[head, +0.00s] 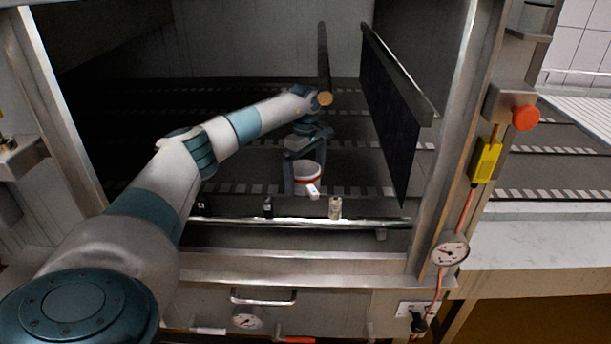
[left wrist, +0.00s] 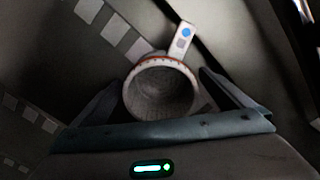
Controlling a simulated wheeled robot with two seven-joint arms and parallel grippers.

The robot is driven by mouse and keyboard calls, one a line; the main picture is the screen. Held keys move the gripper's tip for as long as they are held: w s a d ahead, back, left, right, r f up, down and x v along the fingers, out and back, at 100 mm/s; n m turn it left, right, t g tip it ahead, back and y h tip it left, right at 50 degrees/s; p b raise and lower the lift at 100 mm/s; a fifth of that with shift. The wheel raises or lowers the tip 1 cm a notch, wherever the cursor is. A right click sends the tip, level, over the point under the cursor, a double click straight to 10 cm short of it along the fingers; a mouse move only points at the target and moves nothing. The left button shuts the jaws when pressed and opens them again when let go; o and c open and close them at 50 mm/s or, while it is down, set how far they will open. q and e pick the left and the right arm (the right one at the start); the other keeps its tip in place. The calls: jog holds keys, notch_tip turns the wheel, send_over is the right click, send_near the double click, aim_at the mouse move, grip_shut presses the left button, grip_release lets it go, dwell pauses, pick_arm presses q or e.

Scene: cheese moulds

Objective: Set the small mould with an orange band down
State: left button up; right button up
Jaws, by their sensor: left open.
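The small white mould with an orange band (head: 307,174) stands upright on the dark belt inside the steel machine. In the left wrist view the mould (left wrist: 162,92) shows from above as an open round cup, with a white tab with a blue dot (left wrist: 183,38) at its rim. My left gripper (head: 304,178) reaches down over the mould and is open, with one finger on each side of it. In the left wrist view the fingers of my left gripper (left wrist: 165,90) flank the mould. I cannot tell whether they touch it. My right gripper is not in view.
A steel rail (head: 300,222) runs along the front of the belt, with small fittings above it. A dark hanging panel (head: 390,115) stands to the right of my left arm. Steel posts frame the opening, and a gauge (head: 450,249) hangs at the right post.

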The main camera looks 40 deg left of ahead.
pick_arm(q)
notch_tip(320, 180, up, 17)
jog(key=shift+r, duration=0.2)
dwell(0.4)
